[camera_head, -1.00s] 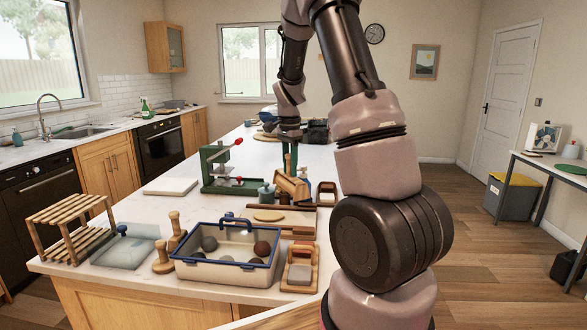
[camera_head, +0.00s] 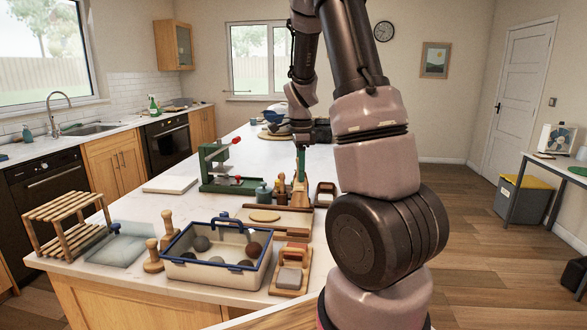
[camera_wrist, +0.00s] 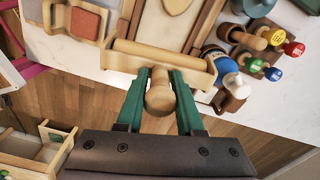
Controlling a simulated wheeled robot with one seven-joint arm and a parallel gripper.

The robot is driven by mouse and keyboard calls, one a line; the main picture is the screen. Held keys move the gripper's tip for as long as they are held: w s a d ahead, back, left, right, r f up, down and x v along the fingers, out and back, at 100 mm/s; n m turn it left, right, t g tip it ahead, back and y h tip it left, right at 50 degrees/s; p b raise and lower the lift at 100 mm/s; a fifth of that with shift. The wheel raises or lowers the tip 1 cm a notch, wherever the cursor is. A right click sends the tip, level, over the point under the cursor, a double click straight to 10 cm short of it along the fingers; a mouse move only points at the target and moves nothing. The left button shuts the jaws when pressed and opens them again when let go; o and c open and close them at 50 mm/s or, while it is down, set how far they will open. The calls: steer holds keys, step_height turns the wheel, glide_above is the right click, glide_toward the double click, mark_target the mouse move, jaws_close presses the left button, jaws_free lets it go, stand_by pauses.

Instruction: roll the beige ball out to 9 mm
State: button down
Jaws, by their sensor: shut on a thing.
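The beige clay (camera_head: 265,216) lies as a flat, roundish piece on a wooden board (camera_head: 292,231) in the head view. Its tip (camera_wrist: 178,4) shows at the top edge of the wrist view, the rest cut off. My gripper (camera_wrist: 160,78) has its green fingers shut on the knob-ended handle (camera_wrist: 160,98) of a wooden roller tool (camera_wrist: 155,57). The tool's long bar lies crosswise beyond the fingertips, off to the near side of the clay in the wrist view. In the head view the gripper (camera_head: 300,160) and the tool (camera_head: 299,190) are small, behind the board.
A cream tub with a blue rim (camera_head: 190,270) holds several grey and brown balls. A tray with a grey block (camera_head: 290,278) stands beside it. A green press (camera_head: 222,170), jars and tools with coloured ends (camera_wrist: 272,74) crowd the board. Counter behind is clearer.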

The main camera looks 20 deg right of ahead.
steer(key=shift+s+d+f+m, duration=0.15)
steer(key=shift+s+f+m, duration=0.15)
steer(key=shift+m, duration=0.3)
steer(key=shift+f, duration=3)
steer(key=shift+f, duration=0.25)
steer(key=shift+c, duration=2.3)
jaws_free()
steer(key=shift+r, duration=0.1)
